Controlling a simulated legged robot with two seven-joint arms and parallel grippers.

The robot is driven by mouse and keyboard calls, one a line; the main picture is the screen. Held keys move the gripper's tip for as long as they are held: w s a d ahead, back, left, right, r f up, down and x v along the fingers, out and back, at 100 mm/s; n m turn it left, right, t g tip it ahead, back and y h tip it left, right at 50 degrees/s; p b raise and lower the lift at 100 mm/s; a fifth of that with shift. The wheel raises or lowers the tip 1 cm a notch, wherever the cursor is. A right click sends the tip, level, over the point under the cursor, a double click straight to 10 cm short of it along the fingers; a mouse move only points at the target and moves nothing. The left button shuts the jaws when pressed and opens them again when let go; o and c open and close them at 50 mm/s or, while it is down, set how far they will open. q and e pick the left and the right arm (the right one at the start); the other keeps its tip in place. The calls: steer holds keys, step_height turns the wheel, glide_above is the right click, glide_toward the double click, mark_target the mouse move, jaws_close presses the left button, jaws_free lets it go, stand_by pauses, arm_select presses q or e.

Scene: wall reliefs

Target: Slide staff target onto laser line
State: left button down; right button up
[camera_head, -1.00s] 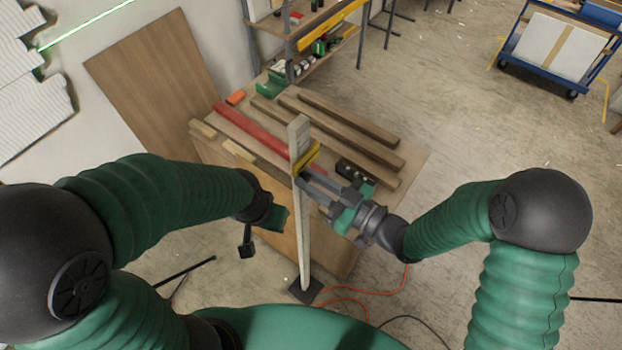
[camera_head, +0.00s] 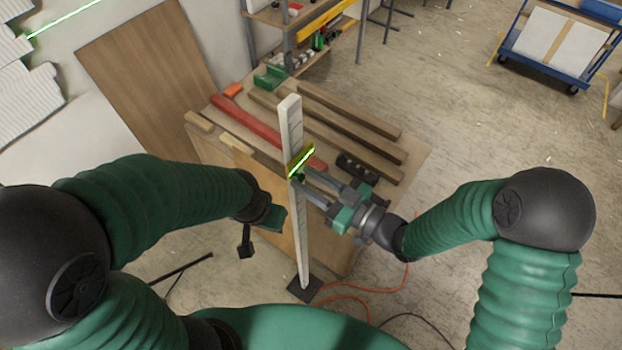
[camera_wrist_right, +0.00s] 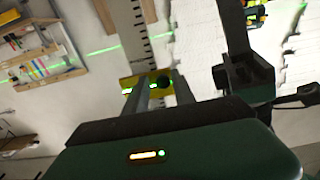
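A white graduated staff (camera_head: 298,222) stands nearly upright on a dark base plate (camera_head: 304,290). The yellow staff target (camera_head: 293,168) sits on its upper part, with a bright green line across its face. My right gripper (camera_head: 300,188) reaches it from the right, its fingers at the target's lower edge. In the right wrist view, the fingers (camera_wrist_right: 152,98) meet the yellow target (camera_wrist_right: 127,84) beside a dark knob (camera_wrist_right: 164,82); the exact contact is partly hidden. My left gripper (camera_head: 270,218) is left of the staff, apart from it; its fingers do not show clearly.
A worktable (camera_head: 400,205) behind the staff bears wooden beams, a red bar (camera_head: 262,130) and a black block (camera_head: 357,168). A green laser line (camera_head: 65,18) crosses the wall at upper left. Orange cable (camera_head: 365,289) lies on the floor. Open floor is at right.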

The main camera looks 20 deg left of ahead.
steer(key=shift+o, duration=0.7)
steer(key=shift+a, duration=0.4)
arm_select(q)
steer(key=b+x, duration=0.2)
steer(key=s+b+x, duration=0.1)
steer(key=shift+w+f+b, duration=0.15)
steer(key=shift+f+b, duration=0.25)
steer(key=shift+f, duration=0.1)
arm_select(e)
steer(key=v, duration=1.7)
arm_select(q)
steer(key=c, duration=2.2)
jaws_free()
arm_select(e)
steer(key=shift+w, duration=0.1)
